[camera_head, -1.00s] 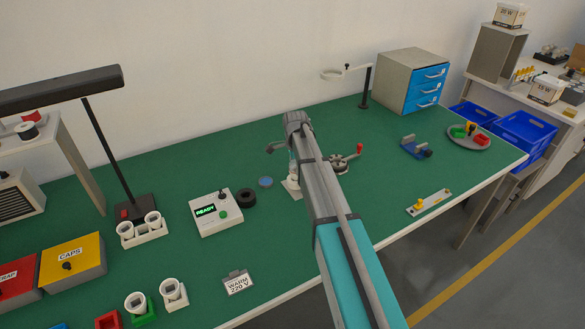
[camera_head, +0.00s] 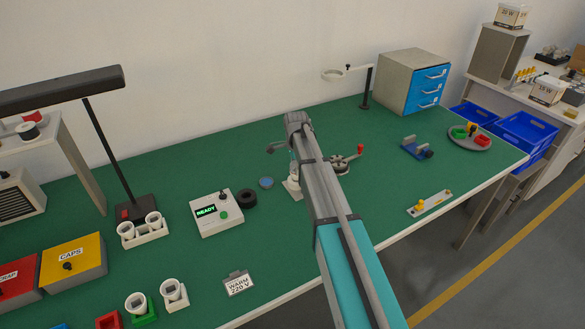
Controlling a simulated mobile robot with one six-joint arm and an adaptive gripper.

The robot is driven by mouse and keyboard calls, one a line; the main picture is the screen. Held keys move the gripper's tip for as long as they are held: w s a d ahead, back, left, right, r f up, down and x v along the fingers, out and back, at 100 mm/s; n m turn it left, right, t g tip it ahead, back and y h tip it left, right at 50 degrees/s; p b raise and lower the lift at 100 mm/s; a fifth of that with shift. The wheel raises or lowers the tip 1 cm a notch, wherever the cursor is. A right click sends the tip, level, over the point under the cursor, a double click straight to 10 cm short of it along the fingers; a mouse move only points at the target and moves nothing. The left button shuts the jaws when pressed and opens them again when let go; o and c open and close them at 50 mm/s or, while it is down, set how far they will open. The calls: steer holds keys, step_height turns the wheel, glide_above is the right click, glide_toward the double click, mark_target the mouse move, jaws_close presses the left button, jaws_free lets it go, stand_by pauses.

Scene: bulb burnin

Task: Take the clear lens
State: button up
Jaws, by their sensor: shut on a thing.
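My arm reaches in from the lower right over the green bench. My gripper (camera_head: 279,148) hangs at its far end, mostly hidden behind my wrist and forearm. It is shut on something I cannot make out. I cannot pick out the clear lens in this view. A small white stand (camera_head: 292,187) shows just below my gripper, partly covered by my arm. A small blue disc (camera_head: 265,183) lies to its left on the bench.
A tester box reading READY (camera_head: 215,212) and a black ring (camera_head: 246,197) stand to the left. A ring on a black stand (camera_head: 366,88) and a drawer cabinet (camera_head: 398,80) are at the back. A red-knobbed fixture (camera_head: 343,163) is close right of my arm.

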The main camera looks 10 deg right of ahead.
steer(key=shift+s+r, duration=0.15)
steer(key=shift+r, duration=0.1)
steer(key=shift+c, duration=1)
steer(key=shift+r+p, duration=0.95)
steer(key=shift+p, duration=0.15)
steer(key=s+d+r+p, duration=0.1)
steer(key=s+r+p, duration=0.2)
steer(key=s, duration=0.1)
steer(key=s+d+r+p, duration=0.1)
steer(key=s+r+p, duration=0.3)
steer(key=s, duration=0.1)
steer(key=s+d+r+p, duration=0.1)
steer(key=s+r+p, duration=0.2)
steer(key=s, duration=0.1)
steer(key=shift+s+d+r+p, duration=0.2)
steer(key=shift+d+r+p, duration=0.1)
steer(key=shift+d+p, duration=0.1)
steer(key=shift+r, duration=0.2)
steer(key=shift+r+p, duration=2.1)
steer(key=shift+p, duration=0.1)
